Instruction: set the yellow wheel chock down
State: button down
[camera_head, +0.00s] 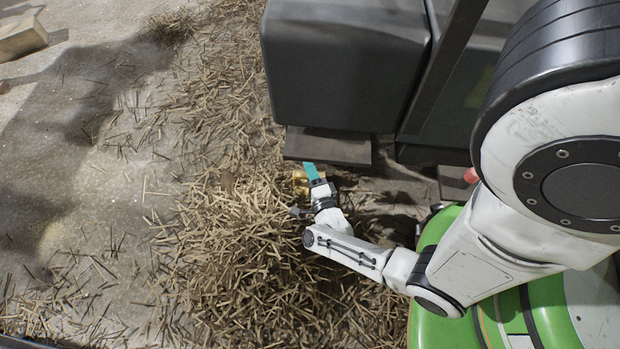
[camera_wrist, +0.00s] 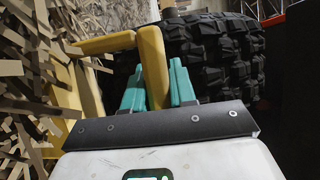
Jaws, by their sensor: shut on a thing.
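The yellow wheel chock (camera_wrist: 153,62) shows in the wrist view as an angled frame with a bar between my teal fingers. My gripper (camera_wrist: 158,85) is shut on that bar. In the head view only a small yellow part of the chock (camera_head: 299,174) shows beside my gripper (camera_head: 312,173), low over the wood chips. A large black knobbly tyre (camera_wrist: 225,52) stands just beyond the chock in the wrist view. I cannot tell whether the chock touches the tyre or the ground.
Loose wood chips (camera_head: 245,240) are heaped to the left of and below my gripper in the head view. A large dark grey machine body (camera_head: 345,65) stands above it. Bare concrete (camera_head: 65,150) lies farther left, with a timber block (camera_head: 22,38) at the upper left.

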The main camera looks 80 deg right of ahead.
aim_at(303, 190)
jog(key=shift+f+b, duration=1.05)
jog(key=shift+f, duration=0.7)
jog(key=c, duration=0.9)
grip_release()
